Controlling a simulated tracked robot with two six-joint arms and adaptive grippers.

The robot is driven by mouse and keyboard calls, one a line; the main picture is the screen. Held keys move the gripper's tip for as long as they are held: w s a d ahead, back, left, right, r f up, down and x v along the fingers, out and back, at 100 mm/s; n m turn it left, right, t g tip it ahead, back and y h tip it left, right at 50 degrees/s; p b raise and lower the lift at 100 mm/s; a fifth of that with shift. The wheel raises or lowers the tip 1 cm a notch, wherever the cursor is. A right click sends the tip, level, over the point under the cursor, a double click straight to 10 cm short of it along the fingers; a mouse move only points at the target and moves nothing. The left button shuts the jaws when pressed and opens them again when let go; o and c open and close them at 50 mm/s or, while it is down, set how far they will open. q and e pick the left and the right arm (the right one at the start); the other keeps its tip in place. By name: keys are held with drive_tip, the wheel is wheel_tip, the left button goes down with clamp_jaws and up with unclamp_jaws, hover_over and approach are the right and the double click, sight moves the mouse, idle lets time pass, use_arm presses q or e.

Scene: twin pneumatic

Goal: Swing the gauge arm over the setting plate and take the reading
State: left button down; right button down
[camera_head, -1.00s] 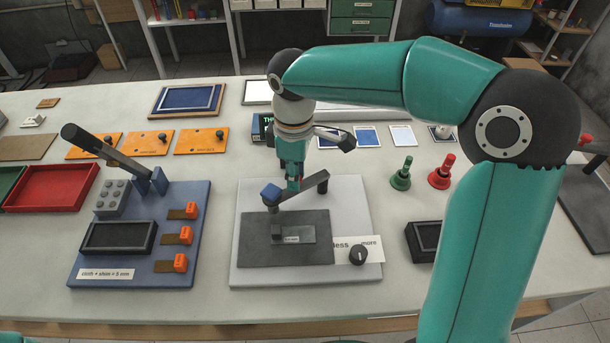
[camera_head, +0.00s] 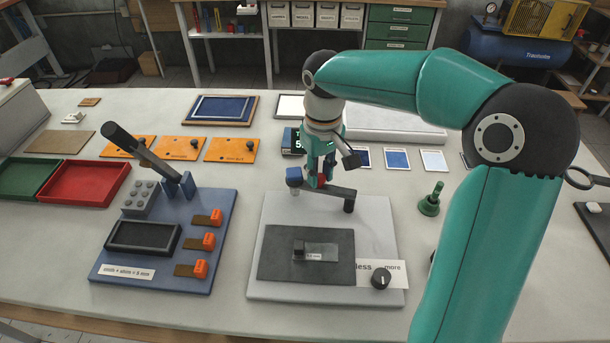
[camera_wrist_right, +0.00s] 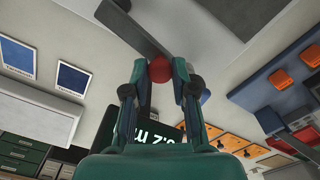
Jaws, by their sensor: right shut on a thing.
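The gauge arm (camera_head: 335,191) is a dark bar pivoted on a short post at its right end, with a blue block (camera_head: 293,177) at its left end. It lies over the back left part of a light grey base (camera_head: 380,225). My right gripper (camera_head: 320,182) is shut on the arm's red knob, seen as a red ball (camera_wrist_right: 160,70) in the right wrist view. A dark grey plate (camera_head: 275,265) lies in front, bearing a small labelled plate (camera_head: 322,251) and a dark block. The blue end is behind this dark plate, not above it. My left gripper is out of view.
A black dial (camera_head: 381,277) sits by "less" and "more". A blue board (camera_head: 215,250) with a lever stands left. A green-handled piece (camera_head: 431,200) stands right.

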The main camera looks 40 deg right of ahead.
sight(321, 176)
idle(0.4)
drive_tip(key=c, duration=0.9)
unclamp_jaws()
drive_tip(key=shift+c, duration=0.2)
wheel_tip(321, 176, up, 12)
drive_tip(key=shift+f, duration=0.1)
